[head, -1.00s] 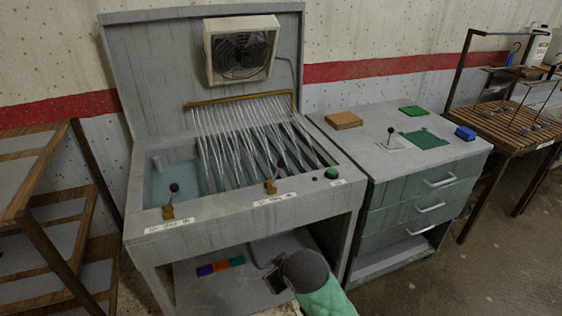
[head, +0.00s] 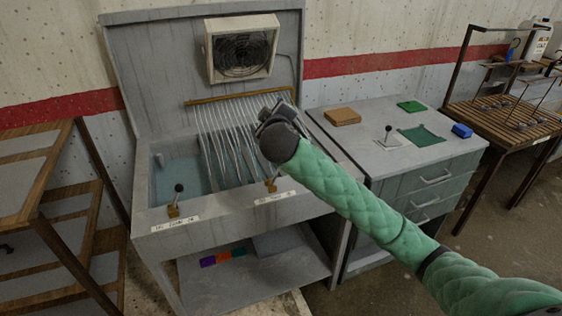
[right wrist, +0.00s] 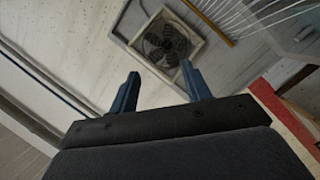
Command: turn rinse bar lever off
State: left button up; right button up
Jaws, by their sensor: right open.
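The grey sink unit's front ledge carries two levers on brass bases. The left lever (head: 179,189) has a dark knob, stands up and leans slightly right. The right lever's base (head: 271,186) shows, but my right arm hides its knob. Both have labels too small to read surely. A brown bar (head: 215,101) crosses the back of the basin, with thin pale streaks running down from it. My right gripper (head: 274,108) is above the basin's right part, apart from the levers. In the right wrist view its blue fingers (right wrist: 160,86) are open with nothing between them.
A boxed fan (head: 242,48) hangs on the unit's back panel; it also shows in the right wrist view (right wrist: 165,42). A drawer cabinet (head: 350,155) with its own small lever (head: 388,135) stands to the right. A wooden rack (head: 45,170) stands at left.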

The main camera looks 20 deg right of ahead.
jog(key=w+r+n+t+y+p, duration=0.1)
jog(key=w+r+n+t+y, duration=0.35)
jog(key=r+n, duration=0.45)
jog(key=w+r+n+t+y+p, duration=0.25)
jog(key=r+n+y, duration=0.3)
jog(key=r, duration=0.65)
jog(key=n+g+h, duration=0.2)
jog(key=n+g, duration=2)
jog(key=n, duration=0.3)
send_near(276, 174)
jog(key=shift+t, duration=0.3)
jog(key=p+x, duration=0.2)
jog(key=x, duration=0.3)
jog(key=shift+w+d+f+p, duration=0.15)
jog(key=shift+w+d+p, duration=0.15)
jog(key=shift+p, duration=0.1)
pick_arm(q)
jog(key=s+a+f, duration=0.2)
jog(key=s+f, duration=0.3)
jog(key=f, duration=0.6)
jog(key=s+a+f+t, duration=0.1)
jog(key=s+a+f, duration=0.2)
jog(key=f, duration=0.9)
jog(key=s+a+f, duration=0.3)
jog(key=s+f, duration=0.5)
jog(key=f, duration=0.4)
jog(key=shift+y, duration=0.3)
pick_arm(e)
jog(key=shift+a+f, duration=0.15)
jog(key=shift+f, duration=0.5)
